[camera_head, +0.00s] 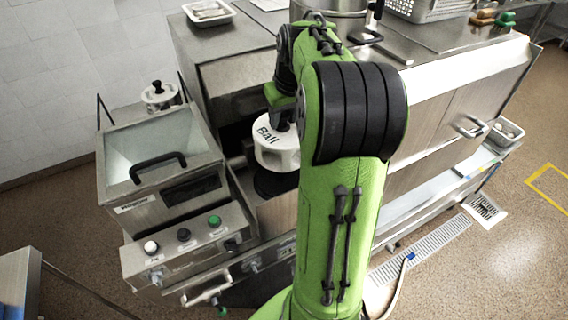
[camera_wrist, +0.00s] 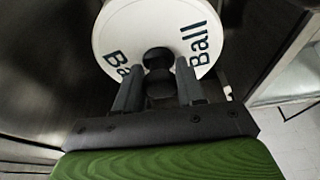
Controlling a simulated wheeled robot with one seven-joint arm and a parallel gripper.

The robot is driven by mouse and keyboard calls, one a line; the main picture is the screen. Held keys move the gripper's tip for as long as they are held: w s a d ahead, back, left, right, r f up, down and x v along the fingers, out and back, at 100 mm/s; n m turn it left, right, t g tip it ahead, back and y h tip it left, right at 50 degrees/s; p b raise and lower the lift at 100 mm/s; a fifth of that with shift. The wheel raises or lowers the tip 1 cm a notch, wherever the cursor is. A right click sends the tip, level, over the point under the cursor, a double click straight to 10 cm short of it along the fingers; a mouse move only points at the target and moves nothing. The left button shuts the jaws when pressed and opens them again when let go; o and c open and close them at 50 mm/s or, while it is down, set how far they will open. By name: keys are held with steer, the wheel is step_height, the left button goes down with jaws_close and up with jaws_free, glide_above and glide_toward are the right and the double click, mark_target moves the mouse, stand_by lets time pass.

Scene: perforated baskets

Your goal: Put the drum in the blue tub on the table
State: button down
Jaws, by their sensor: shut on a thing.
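The drum (camera_head: 277,152) is a white round body with dark "Ball" lettering, and it also shows in the wrist view (camera_wrist: 125,35). My gripper (camera_wrist: 158,82) has its two fingers on either side of the dark knob at the drum's centre and is shut on it. In the head view my arm covers part of the drum and most of the gripper. The drum is beside the steel fryer, above a dark round area; I cannot tell whether it touches anything below.
A steel fryer (camera_head: 150,205) with a black handle and knobs stands left. A similar white lidded item (camera_head: 160,95) is behind it. A steel counter (camera_head: 440,55) bears a perforated basket (camera_head: 425,8) and a tray (camera_head: 209,12). A steel edge (camera_head: 18,275) with a blue patch shows lower left.

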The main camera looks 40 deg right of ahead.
steer(key=shift+p+v, duration=1.45)
steer(key=shift+v, duration=0.8)
steer(key=shift+w+d, duration=0.1)
steer(key=shift+w, duration=0.05)
